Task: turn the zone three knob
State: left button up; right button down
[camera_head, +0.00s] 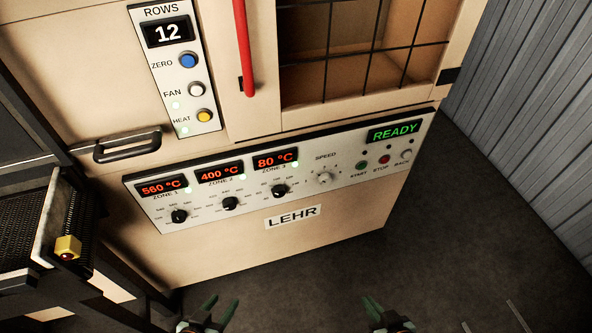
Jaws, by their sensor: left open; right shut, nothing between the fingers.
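The zone three knob (279,191) is a small black dial on the white control panel (245,205) of the lehr. Its red display (275,160) above reads 80 °C. The zone two knob (230,204) and zone one knob (179,216) sit to its left, under displays reading 400 °C and 560 °C. My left gripper (211,312) is open and empty at the bottom edge, below the panel. My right gripper (388,312) is at the bottom edge to the right, shut and empty. Both are apart from the knobs.
A light speed knob (325,178) and the start, stop and back buttons (384,160) are right of zone three. A row panel (176,70) reads 12. A black handle (127,146) and a red bar (243,50) stick out. A conveyor (22,235) stands left.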

aim_at(279, 191)
jog(key=i+l, duration=0.1)
jog(key=l, duration=0.25)
jog(key=i+l, duration=0.15)
jog(key=l, duration=0.2)
jog(key=i+l+u, duration=0.1)
jog(key=l, duration=0.3)
jog(key=i+l, duration=0.1)
jog(key=l, duration=0.25)
